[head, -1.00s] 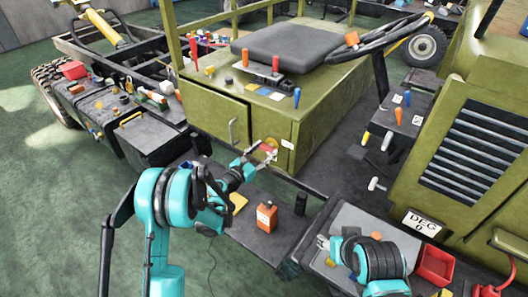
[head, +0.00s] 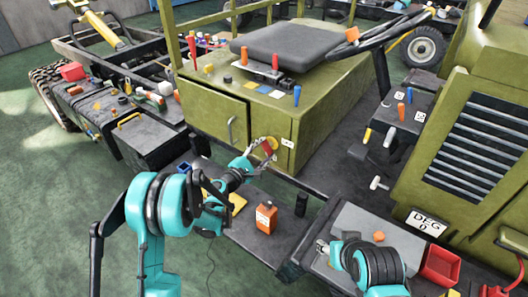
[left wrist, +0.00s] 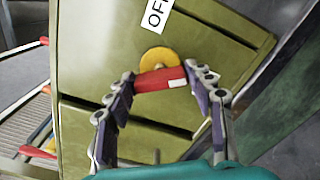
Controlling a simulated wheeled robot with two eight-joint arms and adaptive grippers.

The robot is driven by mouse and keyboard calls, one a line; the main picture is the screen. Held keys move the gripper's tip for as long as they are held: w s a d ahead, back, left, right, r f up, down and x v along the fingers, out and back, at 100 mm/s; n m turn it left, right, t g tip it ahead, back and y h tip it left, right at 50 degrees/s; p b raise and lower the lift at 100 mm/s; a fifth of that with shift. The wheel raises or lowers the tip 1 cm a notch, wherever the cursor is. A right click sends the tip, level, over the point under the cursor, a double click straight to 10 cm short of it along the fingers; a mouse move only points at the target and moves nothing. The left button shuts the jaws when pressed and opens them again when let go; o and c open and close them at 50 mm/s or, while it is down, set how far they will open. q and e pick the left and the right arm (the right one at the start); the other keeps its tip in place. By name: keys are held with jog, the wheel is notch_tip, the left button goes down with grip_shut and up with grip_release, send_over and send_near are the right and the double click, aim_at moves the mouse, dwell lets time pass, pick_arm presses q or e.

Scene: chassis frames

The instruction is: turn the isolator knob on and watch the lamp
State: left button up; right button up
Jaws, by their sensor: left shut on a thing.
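The isolator knob is a red bar handle (left wrist: 160,79) in front of a yellow disc (left wrist: 158,57), on the olive seat box. In the head view the red handle (head: 267,147) stands tilted near the box's front right corner. My left gripper (left wrist: 166,82) is shut on the red handle, one finger at each end; it also shows in the head view (head: 263,149). I cannot make out which thing is the lamp.
An orange bottle (head: 266,217) and a black cylinder (head: 301,204) stand on the ledge below the knob, near my left arm. A red tray (head: 440,265) is at the lower right. The steering wheel (head: 383,37) is above right.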

pick_arm(q)
jog(key=m, duration=0.6)
jog(key=shift+f+m, duration=0.1)
jog(key=shift+m, duration=0.3)
dwell(0.4)
jog(key=o, duration=1.2)
jog(key=shift+c, duration=0.2)
jog(key=v, duration=1.2)
jog(key=shift+d, duration=0.1)
